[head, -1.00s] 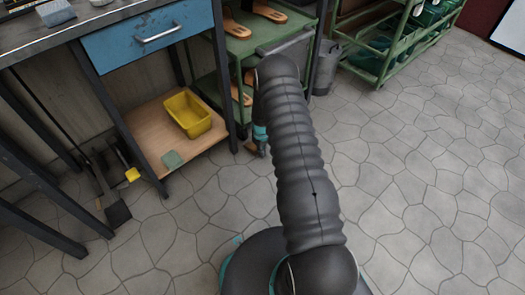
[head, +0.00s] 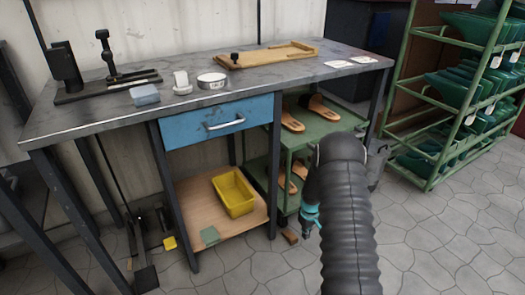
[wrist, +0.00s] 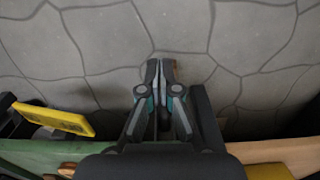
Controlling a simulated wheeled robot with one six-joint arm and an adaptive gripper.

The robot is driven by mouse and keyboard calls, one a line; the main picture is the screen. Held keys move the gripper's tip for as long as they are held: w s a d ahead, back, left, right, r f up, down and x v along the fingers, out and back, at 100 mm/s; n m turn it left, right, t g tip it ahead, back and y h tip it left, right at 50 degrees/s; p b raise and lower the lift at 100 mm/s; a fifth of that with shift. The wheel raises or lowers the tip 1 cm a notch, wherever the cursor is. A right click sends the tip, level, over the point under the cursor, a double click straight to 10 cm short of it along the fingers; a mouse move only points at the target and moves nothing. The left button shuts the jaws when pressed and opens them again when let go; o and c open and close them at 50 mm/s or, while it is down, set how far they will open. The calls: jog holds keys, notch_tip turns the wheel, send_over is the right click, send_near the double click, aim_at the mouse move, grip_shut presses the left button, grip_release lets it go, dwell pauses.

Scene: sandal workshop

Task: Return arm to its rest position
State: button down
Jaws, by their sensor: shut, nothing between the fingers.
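My gripper (wrist: 161,72) is shut and empty in the wrist view, its two fingers together and pointing over the stone floor. In the head view my arm reaches forward from the bottom edge, and the gripper (head: 308,228) hangs down at its far end, beside the green shelf cart (head: 345,140). The arm hides part of the cart, and the fingertips are small there. A small brown block (head: 290,236) lies on the floor just left of the gripper.
A grey workbench (head: 110,103) with a blue drawer (head: 218,120) stands at left. Its lower shelf holds a yellow bin (head: 234,192). Sandals (head: 292,119) lie on the cart. A green rack (head: 432,178) stands at right. The floor (head: 440,245) at front right is clear.

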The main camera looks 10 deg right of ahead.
jog(key=s+a+m+g, duration=0.2)
jog(key=s+m, duration=0.1)
jog(key=s, duration=0.4)
jog(key=s+a+r+t+p, duration=0.2)
jog(key=s+r, duration=0.7)
jog(key=r, duration=0.9)
jog(key=s+a+r+t+p, duration=0.3)
jog(key=s+r, duration=0.6)
jog(key=r, duration=0.9)
jog(key=s+a+r+m+t+p, duration=0.1)
jog(key=s+a+r, duration=0.5)
jog(key=r, duration=1.2)
jog(key=s+t+p, duration=0.1)
jog(key=s, duration=0.1)
jog(key=shift+s+r+t+p, duration=0.25)
jog(key=shift+s+t+p, duration=0.05)
jog(key=shift+s+p, duration=0.1)
